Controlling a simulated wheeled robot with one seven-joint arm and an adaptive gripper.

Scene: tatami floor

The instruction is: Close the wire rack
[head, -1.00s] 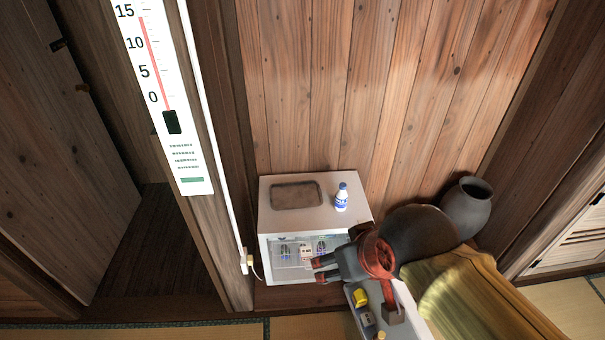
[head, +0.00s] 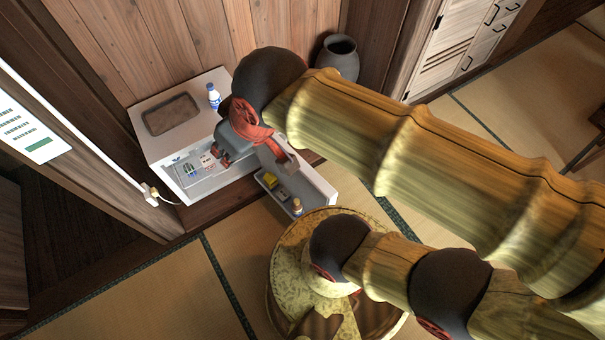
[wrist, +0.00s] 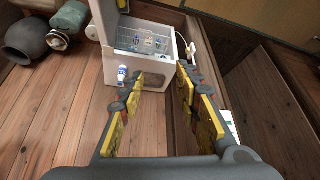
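The wire rack (head: 203,176) is inside a small open white fridge (head: 178,138), with small containers on it. In the wrist view the rack (wrist: 148,43) shows as thin wire in the fridge's open front; I cannot tell how far it is pulled out. My gripper (head: 218,158) is at the right part of the fridge's opening in the head view and hides some of it. In the wrist view its yellow-padded fingers (wrist: 160,76) are spread wide with nothing between them. Contact with the rack cannot be made out.
The fridge door (head: 318,190) stands open at the right, with small items in its shelf. A white-and-blue bottle (head: 214,97) and a brown tray (head: 171,114) are on the fridge top. A dark jar (head: 338,60) stands by the wall. Tatami (head: 150,275) in front is clear.

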